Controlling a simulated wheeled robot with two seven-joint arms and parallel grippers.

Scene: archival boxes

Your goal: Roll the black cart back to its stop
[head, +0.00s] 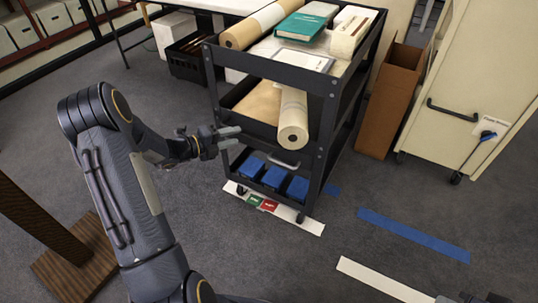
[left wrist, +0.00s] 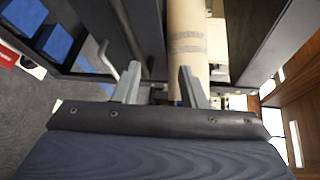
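The black cart (head: 329,118) stands at the centre of the head view, its front wheels at a white floor strip (head: 309,226) with a green and a red label. A grey bar handle (head: 284,161) is on its near side; it also shows in the left wrist view (left wrist: 106,58). My left gripper (head: 236,137) is at the cart's near left side, above and left of the handle. Its fingers (left wrist: 158,88) are apart with nothing visibly held; contact with the cart is unclear. Dark parts at the bottom right edge may be my right gripper (head: 472,298).
The cart carries paper rolls (head: 292,120), a green book (head: 301,26) and blue bins (head: 274,178). A brown box (head: 388,105) and a cream cabinet on casters (head: 455,80) stand to its right. Blue tape (head: 413,234) and another white strip (head: 385,281) mark the open floor.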

